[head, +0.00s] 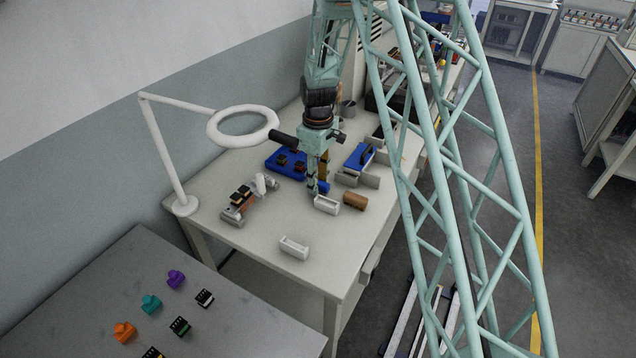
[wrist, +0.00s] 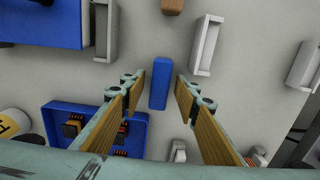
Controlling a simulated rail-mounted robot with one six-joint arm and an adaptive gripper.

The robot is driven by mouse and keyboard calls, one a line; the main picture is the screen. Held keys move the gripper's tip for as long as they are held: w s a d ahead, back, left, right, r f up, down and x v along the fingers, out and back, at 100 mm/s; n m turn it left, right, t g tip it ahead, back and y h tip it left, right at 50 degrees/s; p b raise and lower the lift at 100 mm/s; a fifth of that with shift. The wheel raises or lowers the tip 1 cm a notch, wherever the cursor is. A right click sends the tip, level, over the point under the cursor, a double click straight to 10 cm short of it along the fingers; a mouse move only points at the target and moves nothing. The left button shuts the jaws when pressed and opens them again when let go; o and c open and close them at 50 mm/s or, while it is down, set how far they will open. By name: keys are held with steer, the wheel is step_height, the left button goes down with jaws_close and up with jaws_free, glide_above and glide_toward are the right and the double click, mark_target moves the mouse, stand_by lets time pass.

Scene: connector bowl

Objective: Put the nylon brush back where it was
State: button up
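A blue bar-shaped block (wrist: 158,87) lies between the two fingers of my gripper (wrist: 160,78) in the wrist view, with a gap on each side. In the head view, a bit of this blue block (head: 324,187) shows beside the tips of my gripper (head: 318,190), low over the table. My gripper is open and points down. I cannot tell whether the block is level with the fingertips or below them. It may be the nylon brush, but no bristles show. A brown block (head: 354,201) lies nearby and also shows at the wrist view's top edge (wrist: 172,5).
A narrow white tray (head: 327,204) is close by; another white tray (head: 293,247) stands nearer the table's front. A blue tray (wrist: 133,137) with dark parts is beside my gripper. A blue box (head: 358,157), a clamp-like device (head: 240,203) and a ring lamp (head: 214,138) stand around.

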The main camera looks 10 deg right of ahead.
steer(key=shift+r, duration=0.1)
step_height(320, 180, up, 12)
steer(key=p, duration=0.1)
steer(key=shift+p, duration=0.3)
stand_by(0.3)
stand_by(0.8)
